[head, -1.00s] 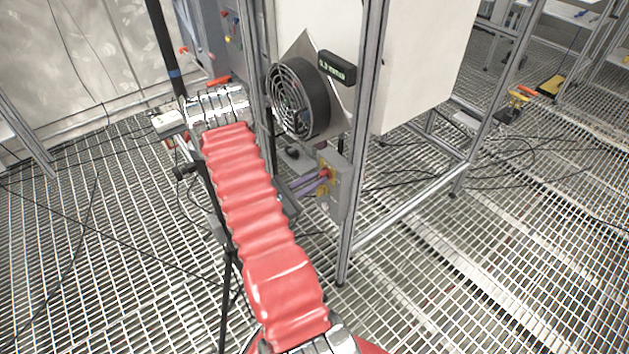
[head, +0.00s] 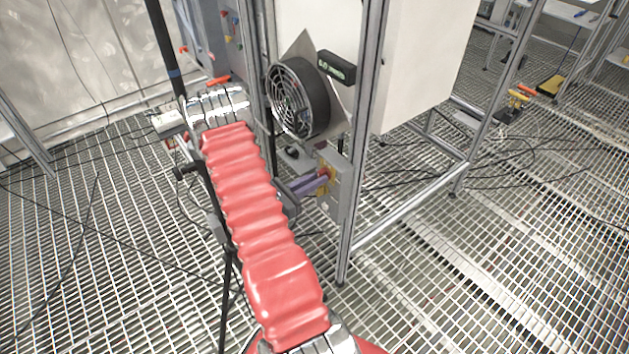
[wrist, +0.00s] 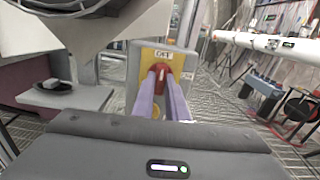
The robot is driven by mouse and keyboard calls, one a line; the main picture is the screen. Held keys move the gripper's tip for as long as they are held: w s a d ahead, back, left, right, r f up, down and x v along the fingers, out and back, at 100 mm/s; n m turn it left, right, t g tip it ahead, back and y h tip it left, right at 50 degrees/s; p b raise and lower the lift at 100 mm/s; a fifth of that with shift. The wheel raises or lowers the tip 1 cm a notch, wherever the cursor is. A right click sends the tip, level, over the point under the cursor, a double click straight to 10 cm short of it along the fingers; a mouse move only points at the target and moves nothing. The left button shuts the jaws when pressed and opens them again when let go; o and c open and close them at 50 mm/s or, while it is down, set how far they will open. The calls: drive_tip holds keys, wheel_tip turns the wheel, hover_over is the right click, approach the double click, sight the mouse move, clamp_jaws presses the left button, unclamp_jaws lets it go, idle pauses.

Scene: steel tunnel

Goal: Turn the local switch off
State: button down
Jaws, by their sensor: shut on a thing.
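The local switch is a red knob (wrist: 160,76) on a yellow plate (wrist: 147,58) on a grey box (head: 338,193). A label reading "OFF" sits above the knob in the wrist view. My gripper (wrist: 162,82) has two purple fingers, shut on the red knob from both sides. A pale mark on the knob points roughly up toward the label. In the head view my gripper (head: 318,183) reaches the yellow plate, and the fingers mostly hide the knob.
A round black fan (head: 298,98) with a grille and a small display (head: 336,67) sit above the switch box. A metal frame post (head: 358,150) stands right beside the box. Cables lie on the grating floor (head: 450,270).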

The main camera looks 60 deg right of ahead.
drive_tip(key=c, duration=1.8)
unclamp_jaws()
drive_tip(key=shift+w, duration=0.1)
drive_tip(key=shift+o, duration=0.2)
drive_tip(key=v, duration=1.3)
drive_tip(key=shift+w+a, duration=0.2)
drive_tip(key=shift+a, duration=0.1)
